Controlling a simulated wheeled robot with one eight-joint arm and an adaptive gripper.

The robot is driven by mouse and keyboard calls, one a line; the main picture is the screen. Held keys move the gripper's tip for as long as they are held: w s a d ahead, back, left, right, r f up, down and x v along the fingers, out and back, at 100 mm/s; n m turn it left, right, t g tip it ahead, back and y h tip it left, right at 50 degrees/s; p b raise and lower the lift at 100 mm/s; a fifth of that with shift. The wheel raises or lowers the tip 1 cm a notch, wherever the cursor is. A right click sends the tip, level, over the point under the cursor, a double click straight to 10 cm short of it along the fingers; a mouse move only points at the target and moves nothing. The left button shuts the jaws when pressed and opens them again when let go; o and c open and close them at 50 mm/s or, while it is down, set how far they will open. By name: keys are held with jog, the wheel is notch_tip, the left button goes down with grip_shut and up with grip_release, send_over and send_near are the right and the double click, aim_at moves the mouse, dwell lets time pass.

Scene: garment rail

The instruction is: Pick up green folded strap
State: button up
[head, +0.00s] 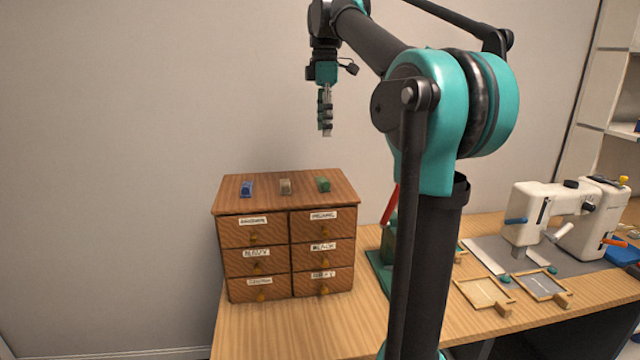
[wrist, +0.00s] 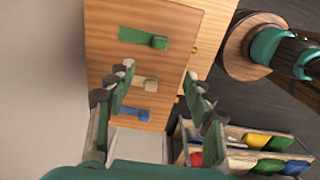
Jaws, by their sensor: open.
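The green folded strap (head: 323,184) lies on top of a small wooden drawer cabinet (head: 335,202), at the right end of a row of three. In the wrist view the green strap (wrist: 143,38) is the topmost of the row. A beige strap (head: 286,187) lies in the middle and a blue strap (head: 246,188) at the left. My gripper (head: 326,132) hangs pointing down, well above the cabinet top and apart from the straps. In the wrist view my gripper (wrist: 165,92) is open and empty, with the beige strap (wrist: 145,83) showing between its fingers.
The cabinet has labelled drawers and stands on a wooden table (head: 340,325). A green stand (head: 380,268) with a red lever is right of it. A white sewing machine (head: 570,215) and small framed trays (head: 484,293) lie farther right. The wrist view shows a bin of coloured pieces (wrist: 250,150).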

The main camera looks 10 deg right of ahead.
aim_at(325, 180)
notch_tip(325, 180, down, 15)
jog(key=shift+d+f, duration=0.15)
jog(key=shift+f, duration=0.05)
jog(key=c, duration=1.2)
